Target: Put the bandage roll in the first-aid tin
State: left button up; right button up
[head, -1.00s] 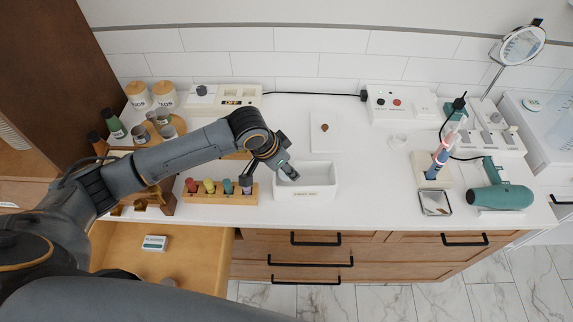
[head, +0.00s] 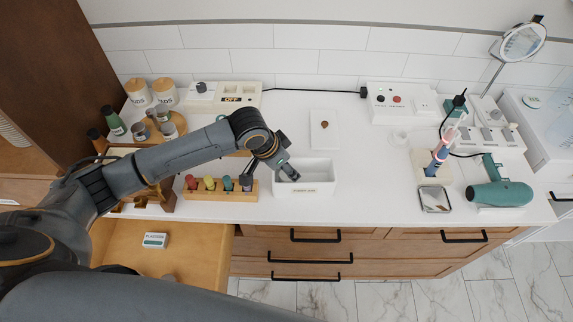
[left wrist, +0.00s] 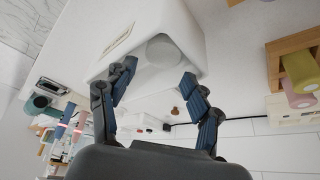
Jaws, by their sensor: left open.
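The first-aid tin (head: 318,174) is an open white box with a small label on its front, standing on the white counter. It also fills the upper middle of the left wrist view (left wrist: 190,30). My left gripper (head: 288,174) is over the left part of the tin, pointing down. In the left wrist view its two fingers (left wrist: 160,85) are spread apart with nothing gripped. A pale round thing, which looks like the bandage roll (left wrist: 165,49), lies inside the tin, beyond the fingertips and apart from them. In the head view the gripper hides it. My right gripper is not in view.
A wooden rack of coloured bottles (head: 208,195) stands just left of the tin. An open drawer (head: 195,250) below holds a small box (head: 155,240). A hair dryer (head: 502,194) and small mirror tray (head: 434,199) are at right.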

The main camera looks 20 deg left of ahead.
pick_arm(q)
jog(key=b+v, duration=0.1)
jog(key=v, duration=1.2)
jog(key=shift+w+d, duration=0.15)
